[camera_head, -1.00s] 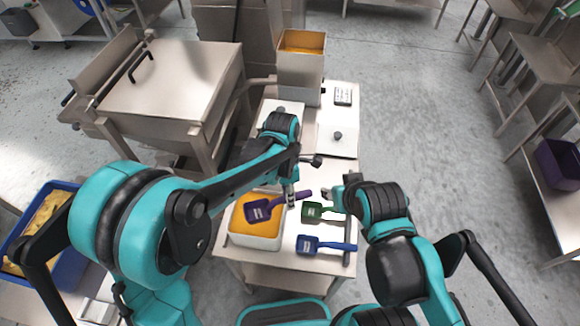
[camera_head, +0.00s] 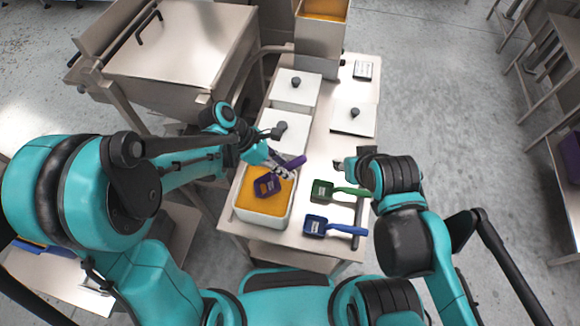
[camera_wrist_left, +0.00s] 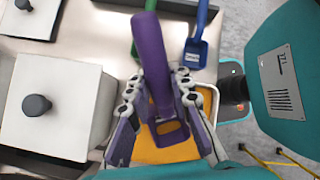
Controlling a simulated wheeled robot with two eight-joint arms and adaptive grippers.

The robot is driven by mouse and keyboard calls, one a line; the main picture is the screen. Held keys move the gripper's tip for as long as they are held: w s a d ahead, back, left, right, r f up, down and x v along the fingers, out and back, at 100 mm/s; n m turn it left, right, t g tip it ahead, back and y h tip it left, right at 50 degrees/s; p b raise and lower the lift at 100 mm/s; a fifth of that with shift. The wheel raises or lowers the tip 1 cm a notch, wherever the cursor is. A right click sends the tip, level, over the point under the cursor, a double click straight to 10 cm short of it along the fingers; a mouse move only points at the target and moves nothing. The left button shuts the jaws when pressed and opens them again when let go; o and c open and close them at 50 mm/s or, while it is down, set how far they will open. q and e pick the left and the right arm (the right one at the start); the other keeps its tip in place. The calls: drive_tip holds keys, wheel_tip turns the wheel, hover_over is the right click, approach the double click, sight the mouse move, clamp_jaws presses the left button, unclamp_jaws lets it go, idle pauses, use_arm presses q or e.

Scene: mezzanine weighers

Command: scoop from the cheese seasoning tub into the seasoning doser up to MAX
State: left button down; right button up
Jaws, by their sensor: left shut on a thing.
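The open white tub (camera_head: 262,218) of orange seasoning stands at the near left of the steel table. My left gripper (camera_head: 284,168) is above its far side, shut on the handle of the purple scoop (camera_head: 267,185). The scoop's bowl is over or in the orange powder; how deep I cannot tell. In the left wrist view the purple handle (camera_wrist_left: 150,55) stands between the fingers (camera_wrist_left: 160,108). The steel doser (camera_head: 318,40) at the table's far end shows orange inside; no MAX mark is readable. My right gripper (camera_head: 343,166) is over the table, its fingers unclear.
A green scoop (camera_head: 322,190) and a blue scoop (camera_head: 316,226) lie right of the tub. Two lidded white tubs (camera_head: 296,90) (camera_head: 272,134) stand behind it. A large steel machine (camera_head: 180,60) stands left.

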use_arm(q)
wheel_tip(320, 180, down, 6)
drive_tip(key=y+b, duration=0.2)
drive_tip(key=y, duration=0.1)
drive_tip(key=shift+f+b, duration=0.15)
drive_tip(key=shift+b, duration=0.2)
use_arm(e)
wheel_tip(320, 180, down, 3)
drive_tip(key=shift+f, duration=0.1)
use_arm(q)
drive_tip(key=shift+a, duration=0.1)
idle(0.4)
